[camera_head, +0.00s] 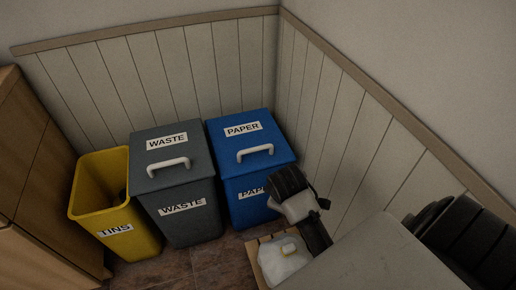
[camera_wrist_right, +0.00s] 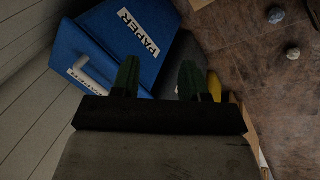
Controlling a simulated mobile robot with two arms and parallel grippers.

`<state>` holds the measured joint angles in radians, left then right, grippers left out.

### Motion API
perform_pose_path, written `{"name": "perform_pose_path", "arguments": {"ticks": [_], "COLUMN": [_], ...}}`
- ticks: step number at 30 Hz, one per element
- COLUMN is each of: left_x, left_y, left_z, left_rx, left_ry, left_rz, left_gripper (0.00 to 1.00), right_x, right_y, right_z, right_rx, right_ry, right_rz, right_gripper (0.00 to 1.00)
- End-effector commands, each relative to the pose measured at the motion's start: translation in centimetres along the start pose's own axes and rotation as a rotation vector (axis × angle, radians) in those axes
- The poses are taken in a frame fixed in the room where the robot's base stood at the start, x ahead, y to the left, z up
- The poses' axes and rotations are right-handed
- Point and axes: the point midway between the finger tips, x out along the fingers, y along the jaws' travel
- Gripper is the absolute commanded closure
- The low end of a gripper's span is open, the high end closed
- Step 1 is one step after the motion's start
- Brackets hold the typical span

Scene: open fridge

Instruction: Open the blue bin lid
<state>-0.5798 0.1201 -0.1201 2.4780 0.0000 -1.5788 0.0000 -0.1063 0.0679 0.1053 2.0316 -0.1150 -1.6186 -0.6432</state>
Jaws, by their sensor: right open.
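The blue bin (camera_head: 247,208) stands against the back wall near the corner, with PAPER labels on its lid and front. Its lid (camera_head: 222,143) is shut, and a white handle (camera_head: 256,152) sits on it. My right gripper (camera_head: 290,183) is at the bin's front right, lower than the lid handle and apart from it. In the right wrist view the two dark fingers of the gripper (camera_wrist_right: 158,78) are spread with nothing between them. The blue bin (camera_wrist_right: 112,38) shows tilted beyond the left finger, its handle (camera_wrist_right: 97,70) to the left. My left gripper is not in view.
A grey WASTE bin (camera_head: 180,214) with a shut lid stands left of the blue bin. An open yellow TINS bin (camera_head: 133,238) is further left, next to a wooden cabinet (camera_head: 35,165). A box holding a white jug (camera_head: 283,262) lies in front. The panelled wall (camera_head: 345,150) is close at right.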

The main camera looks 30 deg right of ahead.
Motion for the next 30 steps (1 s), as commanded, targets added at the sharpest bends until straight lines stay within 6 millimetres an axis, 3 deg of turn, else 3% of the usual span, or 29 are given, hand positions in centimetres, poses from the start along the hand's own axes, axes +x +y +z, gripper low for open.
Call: {"name": "perform_pose_path", "arguments": {"ticks": [6, 12, 18, 22, 26, 30], "left_x": [0.0, 0.1, 0.1, 0.3, 0.9, 2.0], "left_y": [0.0, 0.0, 0.0, 0.0, 0.0, 0.1], "left_z": [0.0, 0.0, 0.0, 0.1, 0.3, 0.6], "left_rx": [0.0, 0.0, 0.0, 0.0, 0.0, 0.0], "left_ry": [0.0, 0.0, 0.0, 0.0, 0.0, 0.001], "left_rz": [0.0, 0.0, 0.0, 0.0, 0.0, 0.0], "left_gripper": [0.57, 0.57, 0.57, 0.57, 0.57, 0.57], "right_x": [2.1, 1.9, 0.7, 0.8, 2.4, 5.2], "right_y": [8.9, 14.8, 16.9, 17.1, 16.7, 16.1], "right_z": [-5.1, -10.7, -14.4, -15.1, -15.0, -15.0], "right_rx": [-0.234, -0.522, -0.717, -0.762, -0.767, -0.766], "right_ry": [-0.048, -0.008, 0.06, 0.076, 0.077, 0.077], "right_rz": [-0.016, -0.118, -0.18, -0.194, -0.196, -0.196], "right_gripper": [0.56, 0.56, 0.56, 0.56, 0.56, 0.56]}}
